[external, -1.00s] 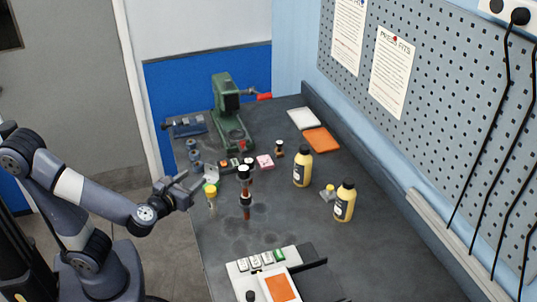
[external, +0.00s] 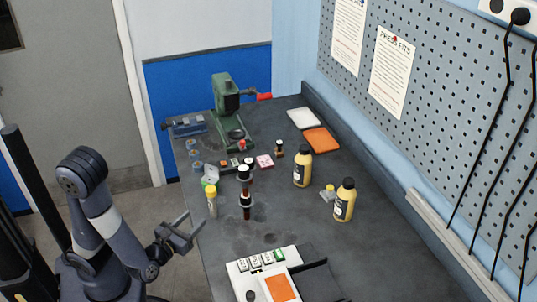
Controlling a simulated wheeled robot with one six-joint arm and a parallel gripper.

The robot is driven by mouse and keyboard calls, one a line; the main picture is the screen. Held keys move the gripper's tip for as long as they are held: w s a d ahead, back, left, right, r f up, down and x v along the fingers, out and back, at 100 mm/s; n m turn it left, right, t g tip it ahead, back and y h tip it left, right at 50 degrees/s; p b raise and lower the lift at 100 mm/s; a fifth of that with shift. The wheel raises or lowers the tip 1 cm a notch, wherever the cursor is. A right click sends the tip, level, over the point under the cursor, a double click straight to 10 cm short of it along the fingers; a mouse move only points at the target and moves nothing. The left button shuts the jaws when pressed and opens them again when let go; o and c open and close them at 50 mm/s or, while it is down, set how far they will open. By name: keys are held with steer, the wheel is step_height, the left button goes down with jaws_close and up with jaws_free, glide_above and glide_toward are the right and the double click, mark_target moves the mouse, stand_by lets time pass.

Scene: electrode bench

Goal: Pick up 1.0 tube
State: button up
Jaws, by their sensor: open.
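A slim upright tube with a yellow cap (external: 211,202) stands near the left edge of the bench. A dark reddish-brown tube (external: 246,207) stands to its right, below a dark-and-white capped item. No 1.0 marking is readable, so I cannot tell which is the 1.0 tube. My gripper (external: 195,223) is open and empty by the bench's left edge, below the yellow-capped tube in the picture and apart from it.
Two yellow bottles (external: 344,202) stand on the right of the bench (external: 270,228). A white unit with an orange panel (external: 280,288) is at the front. A green press (external: 226,96) and several small parts are at the back.

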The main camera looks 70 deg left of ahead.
mark_target(210, 203)
steer(key=shift+p+x, duration=0.7)
steer(key=shift+x, duration=4.7)
steer(key=shift+c, duration=0.3)
jaws_close()
